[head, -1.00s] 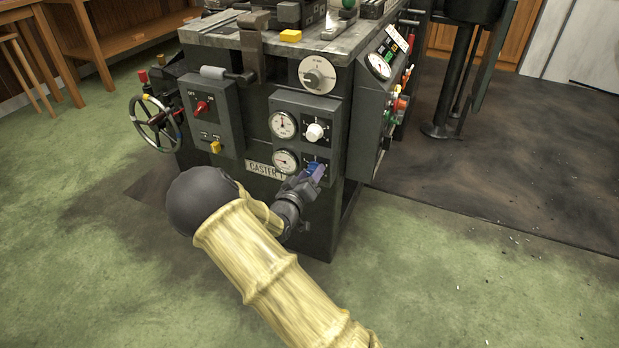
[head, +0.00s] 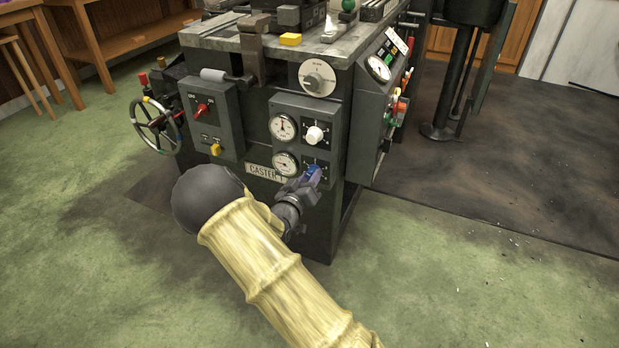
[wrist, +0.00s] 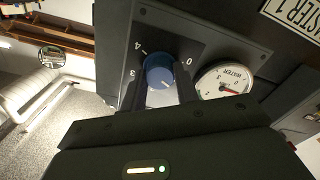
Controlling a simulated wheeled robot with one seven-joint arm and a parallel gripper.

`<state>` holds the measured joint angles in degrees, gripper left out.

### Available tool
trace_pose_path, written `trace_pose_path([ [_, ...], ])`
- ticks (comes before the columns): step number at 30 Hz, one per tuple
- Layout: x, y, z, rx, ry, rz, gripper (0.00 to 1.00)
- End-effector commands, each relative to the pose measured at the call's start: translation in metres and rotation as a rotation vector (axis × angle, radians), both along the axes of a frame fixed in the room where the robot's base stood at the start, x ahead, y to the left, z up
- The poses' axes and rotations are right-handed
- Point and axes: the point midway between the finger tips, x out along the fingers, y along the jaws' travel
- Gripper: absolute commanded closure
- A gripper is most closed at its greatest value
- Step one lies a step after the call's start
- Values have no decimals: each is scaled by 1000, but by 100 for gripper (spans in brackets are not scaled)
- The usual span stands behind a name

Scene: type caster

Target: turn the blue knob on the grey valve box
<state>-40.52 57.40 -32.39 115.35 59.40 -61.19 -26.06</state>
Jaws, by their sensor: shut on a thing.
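The blue knob (wrist: 158,70) sits on the lower dark panel of the grey valve box (head: 325,112), beside a gauge. In the wrist view my gripper (wrist: 160,88) has one finger on each side of the knob and is shut on it. A pale mark shows on the knob's lower right rim, and the numbers 0, 3 and 4 stand around it. In the head view my gripper (head: 311,180) reaches the lower right of the box, and only a bit of blue (head: 314,171) shows between the fingers.
The water gauge (wrist: 222,80) is close beside my gripper. A white knob (head: 314,134) and another gauge (head: 283,127) are above. A box with a red switch (head: 201,109) and a handwheel (head: 156,125) are to the left. Green floor in front is clear.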

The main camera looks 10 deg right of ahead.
Motion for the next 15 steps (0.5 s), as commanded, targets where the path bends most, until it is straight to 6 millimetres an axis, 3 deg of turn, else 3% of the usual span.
trace_pose_path([
  [15,-1,0,-2,365,-260,-1,92],
])
